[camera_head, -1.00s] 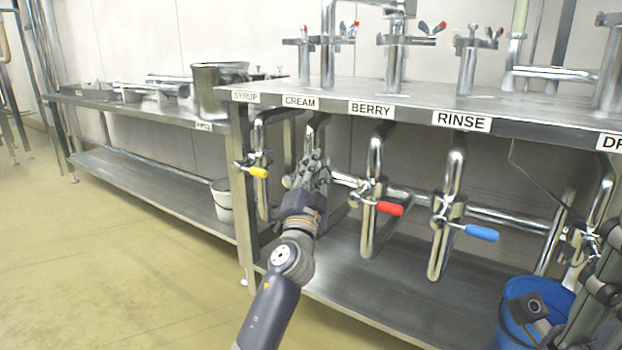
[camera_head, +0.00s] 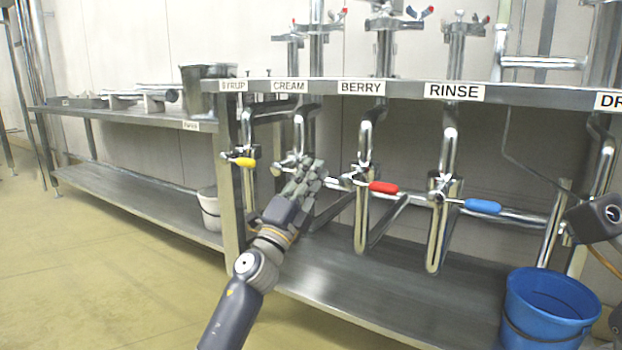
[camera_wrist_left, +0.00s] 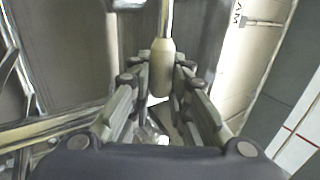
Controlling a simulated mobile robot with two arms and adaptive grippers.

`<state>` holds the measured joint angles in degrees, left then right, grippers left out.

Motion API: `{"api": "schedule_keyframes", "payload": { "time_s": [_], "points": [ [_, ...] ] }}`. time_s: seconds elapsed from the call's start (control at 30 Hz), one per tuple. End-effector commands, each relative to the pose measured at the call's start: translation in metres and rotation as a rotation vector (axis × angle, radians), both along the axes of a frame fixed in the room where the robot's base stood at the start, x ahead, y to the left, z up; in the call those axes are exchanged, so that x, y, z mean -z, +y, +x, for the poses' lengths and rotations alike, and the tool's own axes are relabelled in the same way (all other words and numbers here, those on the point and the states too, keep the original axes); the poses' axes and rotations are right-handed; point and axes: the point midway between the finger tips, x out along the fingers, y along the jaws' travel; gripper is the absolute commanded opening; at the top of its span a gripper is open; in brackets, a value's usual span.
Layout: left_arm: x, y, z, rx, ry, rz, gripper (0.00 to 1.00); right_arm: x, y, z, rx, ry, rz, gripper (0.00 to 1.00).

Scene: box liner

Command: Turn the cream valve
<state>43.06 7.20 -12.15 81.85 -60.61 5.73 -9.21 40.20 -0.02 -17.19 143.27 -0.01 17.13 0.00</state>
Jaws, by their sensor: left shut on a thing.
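The cream valve (camera_head: 292,161) sits on the metal pipe under the CREAM label, between the syrup and berry valves. In the head view my left gripper (camera_head: 305,178) reaches it from the front and largely covers its handle. In the left wrist view, the cream-coloured handle (camera_wrist_left: 161,68) stands upright between the fingers of my left gripper (camera_wrist_left: 160,88), which are shut on it. A thin metal stem runs up from the handle. My right gripper's fingers do not show.
The yellow syrup handle (camera_head: 244,162) is close on the left. The red berry handle (camera_head: 383,187) and blue rinse handle (camera_head: 482,206) are to the right. A blue bucket (camera_head: 520,322) stands at lower right. The steel counter (camera_head: 420,103) overhangs the valves.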

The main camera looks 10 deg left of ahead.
Motion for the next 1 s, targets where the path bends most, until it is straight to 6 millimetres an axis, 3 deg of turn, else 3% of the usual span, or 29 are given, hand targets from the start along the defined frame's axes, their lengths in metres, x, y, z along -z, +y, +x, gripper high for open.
{"api": "schedule_keyframes", "payload": {
  "time_s": [0.5, 0.53, 0.6, 0.63, 1.0],
  "points": [
    [0.0038, -0.0013, 0.0000, 0.003, -0.005, 0.023, 0.00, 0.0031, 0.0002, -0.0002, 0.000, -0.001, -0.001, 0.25],
    [0.0038, -0.0013, 0.0000, 0.003, -0.005, 0.023, 0.19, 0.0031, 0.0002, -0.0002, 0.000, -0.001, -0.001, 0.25],
    [0.0038, -0.0011, 0.0002, 0.002, -0.005, 0.023, 0.35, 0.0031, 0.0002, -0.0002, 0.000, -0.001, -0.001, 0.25],
    [0.0038, -0.0010, 0.0001, 0.002, -0.005, 0.023, 0.38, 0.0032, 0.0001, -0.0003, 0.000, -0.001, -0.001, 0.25],
    [0.0036, 0.0004, -0.0016, 0.001, -0.006, 0.020, 0.38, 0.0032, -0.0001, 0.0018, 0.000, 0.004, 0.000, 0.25]
  ]
}}
